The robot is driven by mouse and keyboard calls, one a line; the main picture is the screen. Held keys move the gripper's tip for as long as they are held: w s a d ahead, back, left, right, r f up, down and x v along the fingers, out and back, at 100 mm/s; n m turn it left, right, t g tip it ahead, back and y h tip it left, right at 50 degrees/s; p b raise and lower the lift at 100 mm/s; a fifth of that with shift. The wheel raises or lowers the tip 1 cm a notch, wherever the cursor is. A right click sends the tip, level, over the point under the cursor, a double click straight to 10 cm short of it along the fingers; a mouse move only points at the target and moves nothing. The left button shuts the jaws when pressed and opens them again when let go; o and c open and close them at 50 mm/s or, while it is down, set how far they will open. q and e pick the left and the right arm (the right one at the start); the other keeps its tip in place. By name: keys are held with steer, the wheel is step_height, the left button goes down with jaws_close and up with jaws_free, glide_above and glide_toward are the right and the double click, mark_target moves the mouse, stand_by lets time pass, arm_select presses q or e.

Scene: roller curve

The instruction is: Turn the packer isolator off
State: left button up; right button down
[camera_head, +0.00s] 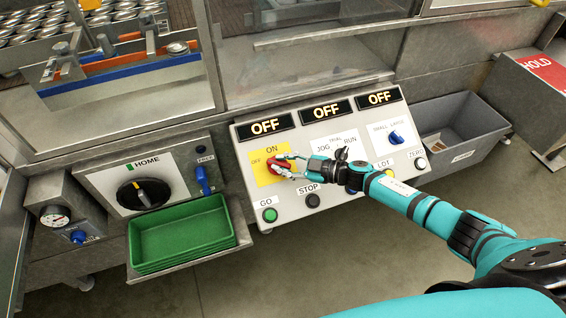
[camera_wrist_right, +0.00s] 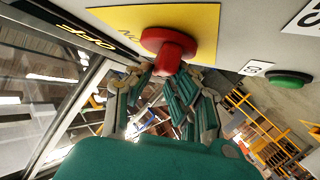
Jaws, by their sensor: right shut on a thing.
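The isolator is a red rotary knob (camera_head: 274,166) on a yellow plate (camera_head: 262,178) marked ON at the top and OFF at the left, on a sloped white control panel (camera_head: 240,152). The display above it (camera_head: 265,127) reads OFF. My right gripper (camera_head: 283,165) reaches in from the right and its fingers are at the knob. In the right wrist view the red knob (camera_wrist_right: 170,45) stands out from the yellow plate, and my right gripper (camera_wrist_right: 168,80) is shut on its handle. The fingers hide part of the handle. My left gripper is not in view.
Green GO (camera_head: 270,215) and dark STOP (camera_head: 312,200) buttons sit below the knob. A JOG/RUN selector and a blue knob (camera_head: 396,137) are to the right. A green tray (camera_head: 180,235) and HOME dial (camera_head: 143,194) are left. A grey bin (camera_head: 480,150) is at right.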

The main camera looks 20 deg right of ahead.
steer(key=n+g, duration=0.2)
steer(key=n, duration=0.1)
steer(key=shift+w+d+g+b, duration=0.15)
steer(key=shift+w+g+b, duration=0.1)
steer(key=shift+g+b, duration=0.15)
steer(key=shift+r+n+g+b, duration=0.15)
steer(key=shift+n+g+b, duration=0.7)
steer(key=shift+n+g, duration=0.95)
steer(key=shift+g, duration=0.3)
steer(key=c, duration=1.2)
jaws_free()
steer(key=shift+c, duration=0.2)
